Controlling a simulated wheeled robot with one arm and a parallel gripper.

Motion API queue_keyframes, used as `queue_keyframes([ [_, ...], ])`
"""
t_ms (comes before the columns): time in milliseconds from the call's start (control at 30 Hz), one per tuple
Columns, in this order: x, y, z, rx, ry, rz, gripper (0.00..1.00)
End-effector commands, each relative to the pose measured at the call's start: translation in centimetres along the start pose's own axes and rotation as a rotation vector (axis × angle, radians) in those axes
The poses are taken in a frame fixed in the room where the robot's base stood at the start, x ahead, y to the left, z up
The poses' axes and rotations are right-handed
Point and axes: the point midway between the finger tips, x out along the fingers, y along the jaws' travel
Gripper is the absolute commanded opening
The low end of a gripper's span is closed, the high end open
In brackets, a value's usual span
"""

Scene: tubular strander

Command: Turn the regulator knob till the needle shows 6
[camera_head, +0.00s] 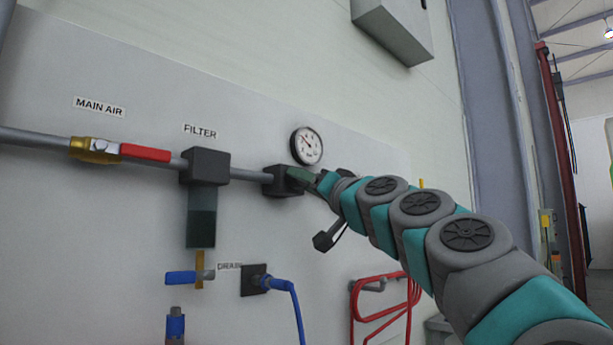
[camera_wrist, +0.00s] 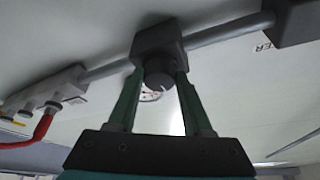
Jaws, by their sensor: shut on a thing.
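The round pressure gauge (camera_head: 306,146) with a white face is on the panel just above the regulator. Its needle points to the upper left, but the numbers are too small to read. The dark regulator body (camera_head: 279,184) sits on the grey pipe, and it also shows in the wrist view (camera_wrist: 157,38). My gripper (camera_head: 303,178) is at the regulator's front. In the wrist view its two green fingers are shut on the dark round knob (camera_wrist: 158,77), one on each side. The head view hides the knob behind my gripper. The knob partly hides the gauge in the wrist view.
The filter (camera_head: 207,166) and the red-handled main air valve (camera_head: 146,153) are on the same pipe to the left. Below are a blue-handled drain valve (camera_head: 184,278), a blue hose (camera_head: 297,310) and a coiled red hose (camera_head: 387,307). A grey box (camera_head: 392,30) hangs above.

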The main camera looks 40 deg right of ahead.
Motion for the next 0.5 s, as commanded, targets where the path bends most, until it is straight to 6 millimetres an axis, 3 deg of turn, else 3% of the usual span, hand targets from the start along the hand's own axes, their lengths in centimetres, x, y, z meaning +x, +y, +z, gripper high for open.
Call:
queue_keyframes([
  [500,-0.02,-0.35,-0.24,0.444,0.003,0.192,0.0],
])
